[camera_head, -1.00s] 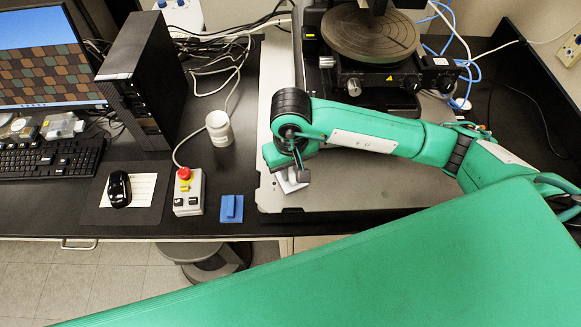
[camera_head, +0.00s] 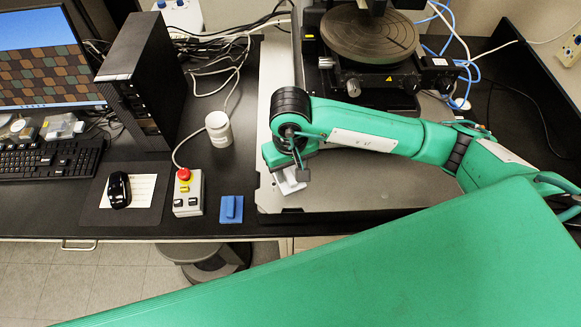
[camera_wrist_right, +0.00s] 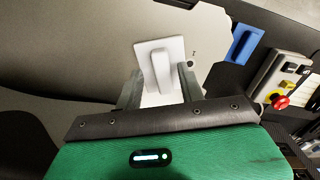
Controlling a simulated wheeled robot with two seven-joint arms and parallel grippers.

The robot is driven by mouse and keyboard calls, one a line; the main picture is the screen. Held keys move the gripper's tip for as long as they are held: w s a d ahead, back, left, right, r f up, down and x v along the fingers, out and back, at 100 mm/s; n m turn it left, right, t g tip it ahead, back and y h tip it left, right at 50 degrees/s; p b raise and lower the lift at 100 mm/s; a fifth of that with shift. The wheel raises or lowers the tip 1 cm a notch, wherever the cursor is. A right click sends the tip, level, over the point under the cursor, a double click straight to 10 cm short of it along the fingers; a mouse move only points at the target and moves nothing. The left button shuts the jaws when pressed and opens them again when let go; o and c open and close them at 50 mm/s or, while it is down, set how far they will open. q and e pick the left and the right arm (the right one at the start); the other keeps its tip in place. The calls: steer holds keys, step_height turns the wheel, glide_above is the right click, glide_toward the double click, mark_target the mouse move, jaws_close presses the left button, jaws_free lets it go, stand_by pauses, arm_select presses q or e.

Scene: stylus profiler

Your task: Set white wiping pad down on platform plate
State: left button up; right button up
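The white wiping pad (camera_wrist_right: 147,53), a flat square with a raised ridge handle, lies on the grey platform plate (camera_wrist_right: 85,50) near its edge. In the head view the pad (camera_head: 288,184) shows partly below my right gripper (camera_head: 300,172), near the front left corner of the platform plate (camera_head: 370,182). In the wrist view my right gripper (camera_wrist_right: 160,80) has its fingers apart on either side of the ridge, with gaps showing, so it looks open. The pad's near part is hidden by the gripper body. My left gripper is not in view.
A blue pad (camera_head: 231,208) lies on the black table left of the plate, beside a control box with a red button (camera_head: 187,192). A white jar (camera_head: 219,129) stands behind them. The profiler's round stage (camera_head: 368,35) stands at the back. The plate's middle is clear.

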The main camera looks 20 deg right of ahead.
mark_target(291, 174)
step_height(291, 174, up, 12)
steer(key=p, duration=0.1)
steer(key=shift+f+p, duration=0.2)
steer(key=shift+p, duration=0.15)
steer(key=shift+f, duration=0.1)
